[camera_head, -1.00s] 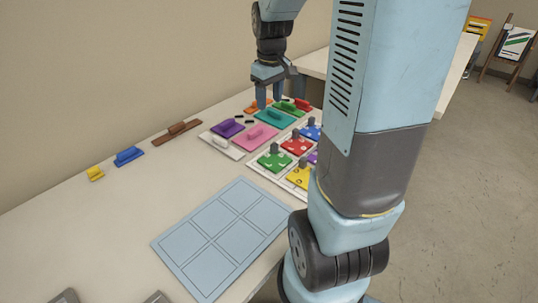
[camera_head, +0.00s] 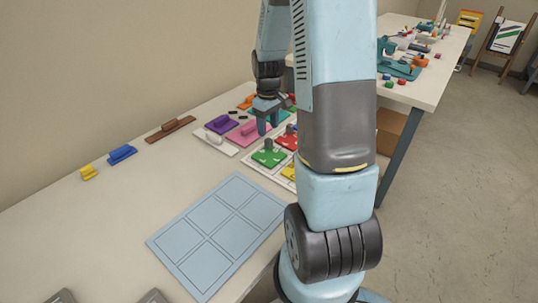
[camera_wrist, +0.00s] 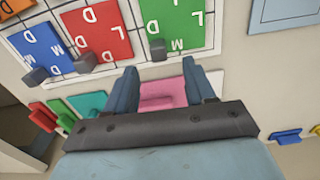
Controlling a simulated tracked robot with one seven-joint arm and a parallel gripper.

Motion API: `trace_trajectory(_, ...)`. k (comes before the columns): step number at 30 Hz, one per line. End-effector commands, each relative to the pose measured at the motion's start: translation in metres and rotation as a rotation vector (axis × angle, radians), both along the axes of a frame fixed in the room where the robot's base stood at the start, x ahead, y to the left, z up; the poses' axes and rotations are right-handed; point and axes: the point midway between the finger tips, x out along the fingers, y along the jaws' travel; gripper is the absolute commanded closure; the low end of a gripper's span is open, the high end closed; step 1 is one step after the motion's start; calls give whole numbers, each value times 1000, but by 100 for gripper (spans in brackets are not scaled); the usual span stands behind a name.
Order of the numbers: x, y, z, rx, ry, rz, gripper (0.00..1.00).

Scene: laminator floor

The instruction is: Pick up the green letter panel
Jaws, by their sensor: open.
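The green letter panel (camera_head: 267,159) lies in the white tray (camera_head: 262,173) on the table, with a grey knob standing on it. In the wrist view the green panel (camera_wrist: 178,20) is at the top, with white letters and its dark knob (camera_wrist: 157,49) just beyond my fingertips. My gripper (camera_head: 266,130) is open and empty, pointing down above the table behind the green panel. In the wrist view its two fingers (camera_wrist: 162,82) are spread apart, with the pink handled plate (camera_wrist: 160,93) showing between them.
Red (camera_wrist: 97,32) and blue (camera_wrist: 42,47) letter panels with knobs sit beside the green one. The pink (camera_head: 249,133) and purple (camera_head: 222,124) handled plates are behind the tray. A pale blue gridded board (camera_head: 218,232) lies in front. My arm hides the tray's right part.

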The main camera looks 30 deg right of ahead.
Motion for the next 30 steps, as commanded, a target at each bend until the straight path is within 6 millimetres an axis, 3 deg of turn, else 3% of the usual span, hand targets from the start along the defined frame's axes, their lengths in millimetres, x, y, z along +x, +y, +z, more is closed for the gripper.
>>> trace_trajectory(8, -2, -1, -17, 0, 1, -1, 46)
trace_trajectory(18, -5, -5, -57, 0, 0, -1, 46)
trace_trajectory(27, -5, -5, -60, -1, -1, -1, 46)
trace_trajectory(30, -5, -5, -60, -1, -1, -2, 53)
